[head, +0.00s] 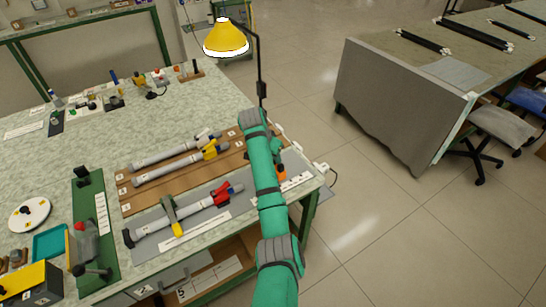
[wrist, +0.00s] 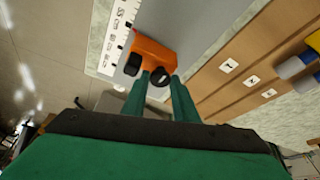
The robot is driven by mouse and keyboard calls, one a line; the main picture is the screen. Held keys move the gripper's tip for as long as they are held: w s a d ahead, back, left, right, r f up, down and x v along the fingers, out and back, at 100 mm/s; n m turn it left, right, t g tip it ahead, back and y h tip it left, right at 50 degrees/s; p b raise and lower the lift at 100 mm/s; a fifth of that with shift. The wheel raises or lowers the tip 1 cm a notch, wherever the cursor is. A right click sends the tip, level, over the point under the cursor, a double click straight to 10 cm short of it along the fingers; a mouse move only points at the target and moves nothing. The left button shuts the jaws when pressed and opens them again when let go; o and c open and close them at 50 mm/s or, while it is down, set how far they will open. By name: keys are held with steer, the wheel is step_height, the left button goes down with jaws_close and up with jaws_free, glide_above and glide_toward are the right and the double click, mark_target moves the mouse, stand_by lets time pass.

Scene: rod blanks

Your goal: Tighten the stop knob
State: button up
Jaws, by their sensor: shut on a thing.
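The stop is an orange block (wrist: 150,50) on a grey plate beside a white ruler strip, seen in the wrist view. Its black knob (wrist: 158,79) faces my gripper. My gripper (wrist: 160,84) has its two green fingers on either side of the knob and is shut on it. A second black part shows on the block's left end. In the head view the orange stop (head: 281,172) is mostly hidden behind my green arm, at the table's right end. The gripper is partly hidden there too.
Grey rods with yellow and red ends lie on the wooden rack (head: 123,194) and grey mat left of my arm. A yellow lamp (head: 226,37) stands behind. A green fixture (head: 110,262) is at the left.

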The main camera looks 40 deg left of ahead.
steer(key=shift+s+a, duration=0.1)
steer(key=shift+a, duration=0.05)
steer(key=o, duration=1.1)
steer(key=shift+c, duration=0.2)
steer(key=shift+w+d, duration=0.2)
steer(key=shift+d, duration=0.15)
